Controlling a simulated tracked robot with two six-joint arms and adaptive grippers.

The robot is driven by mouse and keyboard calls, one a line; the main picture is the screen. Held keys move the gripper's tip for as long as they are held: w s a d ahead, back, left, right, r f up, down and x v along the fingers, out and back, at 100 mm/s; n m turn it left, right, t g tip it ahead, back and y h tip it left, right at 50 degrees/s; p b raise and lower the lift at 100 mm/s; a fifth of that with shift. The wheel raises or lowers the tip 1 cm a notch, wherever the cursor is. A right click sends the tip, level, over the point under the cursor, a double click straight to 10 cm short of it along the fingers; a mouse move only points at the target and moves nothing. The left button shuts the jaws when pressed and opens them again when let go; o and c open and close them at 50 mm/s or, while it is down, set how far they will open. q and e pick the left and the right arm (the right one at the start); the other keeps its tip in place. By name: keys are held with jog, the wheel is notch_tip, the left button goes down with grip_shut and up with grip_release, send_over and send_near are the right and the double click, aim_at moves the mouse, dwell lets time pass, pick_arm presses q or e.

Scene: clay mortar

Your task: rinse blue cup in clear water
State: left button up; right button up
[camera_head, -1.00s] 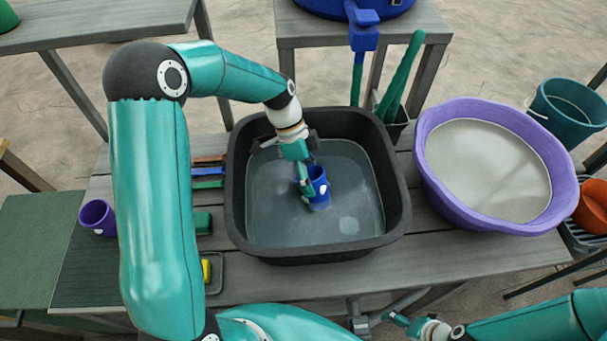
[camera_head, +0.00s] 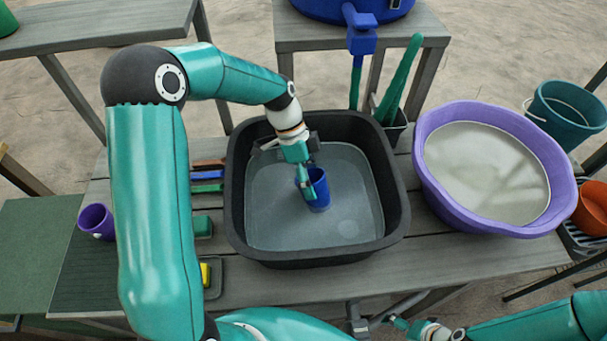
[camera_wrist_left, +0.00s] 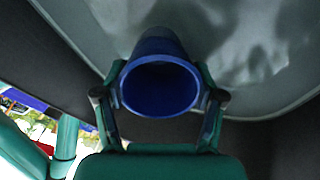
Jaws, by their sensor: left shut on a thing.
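My left gripper (camera_head: 304,182) is shut on the cup's sides from above. In the left wrist view the cup (camera_wrist_left: 160,88) has its open mouth facing the camera, between the two fingers of my left gripper (camera_wrist_left: 160,105). The cup's lower part seems to be in the water; its depth is unclear. My right gripper (camera_head: 397,322) is low at the right, outside the tub, too small to read.
A purple basin (camera_head: 430,190) of cloudy water stands right of the tub. A purple cup (camera_head: 97,221), several brushes or tools (camera_head: 207,175) and a yellow sponge (camera_head: 205,273) lie to the left. A teal bucket (camera_head: 567,110) is at the far right.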

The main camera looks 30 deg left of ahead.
pick_arm(q)
jog(key=shift+w+d+f, duration=0.1)
jog(key=shift+d+f, duration=0.1)
jog(key=shift+f, duration=1.05)
jog(key=shift+s+a, duration=0.3)
jog(key=shift+a, duration=0.25)
jog(key=shift+s+a, duration=0.25)
jog(key=shift+a, duration=0.3)
jog(key=shift+w+d+b, duration=0.25)
jog(key=shift+d+b, duration=0.05)
jog(key=shift+d, duration=0.2)
pick_arm(e)
notch_tip(320, 180, down, 3)
jog(key=shift+f, duration=0.1)
pick_arm(q)
jog(key=shift+d+r, duration=0.1)
notch_tip(320, 180, up, 17)
jog(key=p, duration=1.1)
jog(key=shift+p, duration=0.3)
pick_arm(e)
notch_tip(320, 180, up, 12)
jog(key=shift+f, duration=0.25)
pick_arm(q)
jog(key=shift+w, duration=0.1)
